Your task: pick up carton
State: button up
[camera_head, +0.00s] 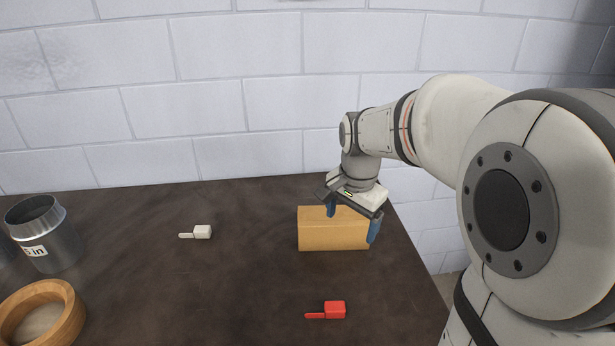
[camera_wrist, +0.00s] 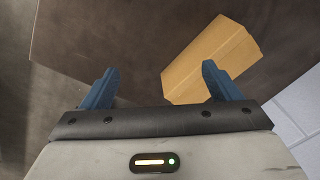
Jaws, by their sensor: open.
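The carton (camera_head: 333,234) is a tan box lying on the dark table near its right edge. It also shows in the wrist view (camera_wrist: 210,58), turned at an angle to my gripper. My gripper (camera_head: 353,224) is open, with blue fingers, over the carton's right part in the head view. Nothing is held between the fingers. Whether a finger touches the carton cannot be told.
On the dark table (camera_head: 240,280) lie a small white piece (camera_head: 202,232) and a small red piece (camera_head: 334,309). A metal duct cylinder (camera_head: 47,238) and a wooden ring (camera_head: 66,320) are at the left. A white block wall (camera_head: 200,100) stands behind. The table's middle is clear.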

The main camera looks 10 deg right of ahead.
aim_at(334, 218)
jog(key=o, duration=0.3)
jog(key=w+f+m, duration=0.1)
jog(key=w+m, duration=0.1)
jog(key=w, duration=0.2)
jog(key=w+f+m+p, duration=0.1)
jog(key=w+m, duration=0.2)
jog(key=w, duration=0.1)
jog(key=w+f+m+g, duration=0.1)
jog(key=w+m, duration=0.2)
jog(key=w, duration=0.1)
jog(key=shift+w+f, duration=0.15)
jog(key=shift+f, duration=0.1)
jog(key=shift+w+f+m, duration=0.25)
jog(key=shift+w+m, duration=0.05)
jog(key=shift+m, duration=0.2)
notch_tip(334, 218, down, 8)
jog(key=shift+w+a+r+p, duration=0.1)
jog(key=shift+w+p, duration=0.05)
jog(key=shift+p, duration=0.6)
jog(key=c, duration=1.2)
jog(key=shift+r, duration=0.1)
jog(key=shift+c, duration=0.7)
jog(key=shift+r, duration=0.1)
